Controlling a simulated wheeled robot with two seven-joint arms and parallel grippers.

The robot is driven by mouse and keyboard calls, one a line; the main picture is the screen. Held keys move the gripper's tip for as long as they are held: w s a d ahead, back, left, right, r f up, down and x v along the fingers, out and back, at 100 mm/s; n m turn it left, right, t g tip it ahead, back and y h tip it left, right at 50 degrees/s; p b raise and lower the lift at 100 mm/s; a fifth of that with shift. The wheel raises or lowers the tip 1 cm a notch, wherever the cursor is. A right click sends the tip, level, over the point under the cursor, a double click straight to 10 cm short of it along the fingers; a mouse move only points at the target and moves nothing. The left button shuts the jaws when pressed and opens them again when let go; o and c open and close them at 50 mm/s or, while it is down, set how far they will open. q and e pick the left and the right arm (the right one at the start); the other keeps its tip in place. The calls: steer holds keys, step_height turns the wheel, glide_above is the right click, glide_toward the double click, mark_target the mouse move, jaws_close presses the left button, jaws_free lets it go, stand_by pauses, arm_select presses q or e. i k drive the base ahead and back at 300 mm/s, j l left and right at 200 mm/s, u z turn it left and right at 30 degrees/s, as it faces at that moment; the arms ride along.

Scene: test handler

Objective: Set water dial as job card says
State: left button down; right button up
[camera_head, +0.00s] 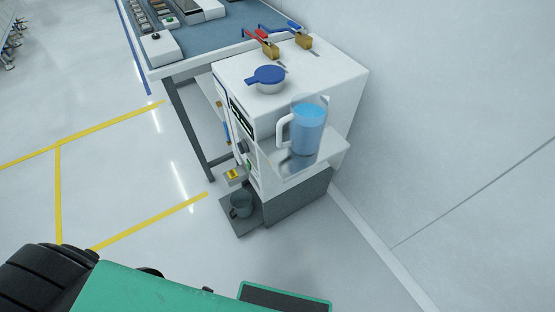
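A white box-shaped machine (335,80) stands against the wall at the centre right. On its top is a round white fitting with a blue cap and side handle (268,76). Behind it are two brass valves, one with a red lever (260,36) and one with a blue lever (296,27). The machine's front face is seen at a steep angle, with a dark display (241,117) and small dark and green controls too small to read. I cannot tell which is the water dial. I cannot make out a job card. Neither gripper is in view.
A workbench (222,33) with trays adjoins behind. Yellow-lined floor (110,185) to the left is clear.

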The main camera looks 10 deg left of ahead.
mark_target(243, 147)
steer(key=k+j, duration=0.2)
steer(key=j, duration=0.15)
steer(key=k+j, duration=0.2)
steer(key=j, duration=0.2)
steer(key=k+j, duration=0.2)
steer(key=j, duration=0.15)
steer(key=k+j, duration=0.15)
steer(key=j, duration=0.25)
steer(key=k+j, duration=0.2)
steer(key=j, duration=0.15)
